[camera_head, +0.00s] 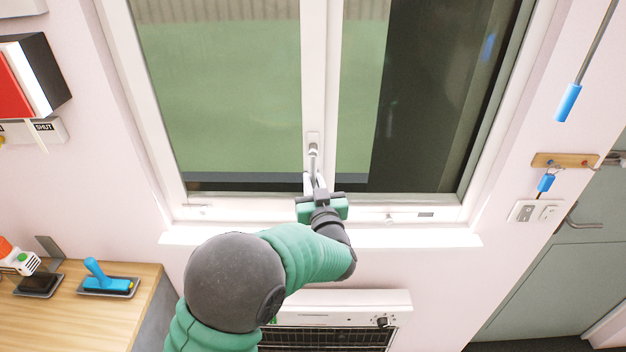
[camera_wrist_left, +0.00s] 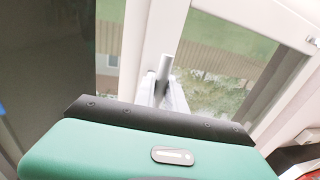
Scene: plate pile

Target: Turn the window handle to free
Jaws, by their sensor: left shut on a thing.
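The window handle (camera_head: 314,151) is on the middle upright of the white window frame. In the head view it points down along the upright from its base plate. My left gripper (camera_head: 315,182) is at the handle's lower part, its fingers shut on it. In the left wrist view the grey handle (camera_wrist_left: 166,66) stands up from between the pale fingertips (camera_wrist_left: 163,92). The handle's lower end is hidden by the gripper. The window panes (camera_head: 230,95) sit in the frame and look closed. My right gripper is not in view.
A white sill (camera_head: 400,238) runs below the window, above a heater (camera_head: 340,320). A wooden counter (camera_head: 90,310) with a blue-handled tool (camera_head: 100,278) is at lower left. Blue-handled pulls (camera_head: 567,103) hang at right, near a grey door (camera_head: 540,290).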

